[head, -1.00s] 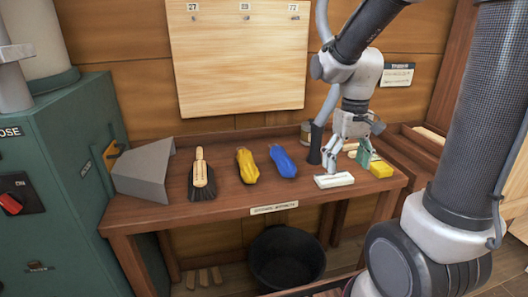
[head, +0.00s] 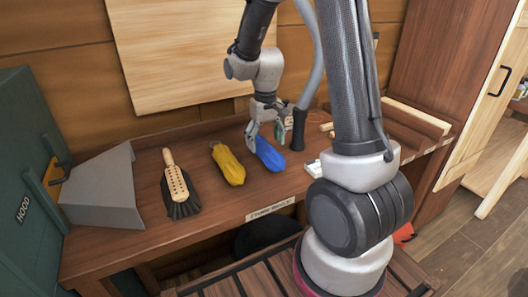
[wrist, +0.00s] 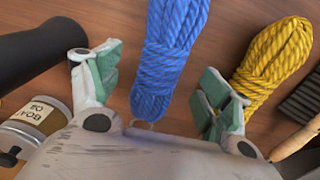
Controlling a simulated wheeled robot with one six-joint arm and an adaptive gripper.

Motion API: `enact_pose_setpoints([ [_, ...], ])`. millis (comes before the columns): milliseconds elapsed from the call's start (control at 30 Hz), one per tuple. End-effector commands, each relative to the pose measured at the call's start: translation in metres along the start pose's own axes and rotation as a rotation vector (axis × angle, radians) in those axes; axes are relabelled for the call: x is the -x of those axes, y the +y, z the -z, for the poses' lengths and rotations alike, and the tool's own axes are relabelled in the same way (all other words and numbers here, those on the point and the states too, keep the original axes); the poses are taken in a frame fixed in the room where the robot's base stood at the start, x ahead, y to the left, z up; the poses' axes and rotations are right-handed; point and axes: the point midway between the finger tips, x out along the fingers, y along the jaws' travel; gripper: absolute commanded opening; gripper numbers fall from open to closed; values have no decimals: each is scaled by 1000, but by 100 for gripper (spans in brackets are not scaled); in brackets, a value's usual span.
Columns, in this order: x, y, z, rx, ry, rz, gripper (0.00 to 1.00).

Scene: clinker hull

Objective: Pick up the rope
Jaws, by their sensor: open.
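Two coiled rope bundles lie on the wooden bench (head: 225,205). The blue rope (head: 269,155) is to the right of the yellow rope (head: 228,165) in the head view. My gripper (head: 266,132) is open above the bench, close to the blue rope. In the wrist view the blue rope (wrist: 168,60) lies between the two spread fingers of my gripper (wrist: 155,85), and neither finger is seen gripping it. The yellow rope (wrist: 272,60) lies just beyond the right finger in that view.
A brush (head: 178,188) and a grey dustpan-like scoop (head: 103,188) lie left of the ropes. A dark cylinder (wrist: 40,62) and a labelled tin (wrist: 38,125) stand close to the left finger in the wrist view. My arm hides the bench's right part.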

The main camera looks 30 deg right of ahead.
Motion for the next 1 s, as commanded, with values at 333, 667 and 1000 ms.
enact_pose_setpoints([
  [333,-37,-1,-2,0,0,0,78],
  [667,-36,-1,-2,0,0,0,47],
  [1000,-36,-1,-2,1,0,0,23],
])
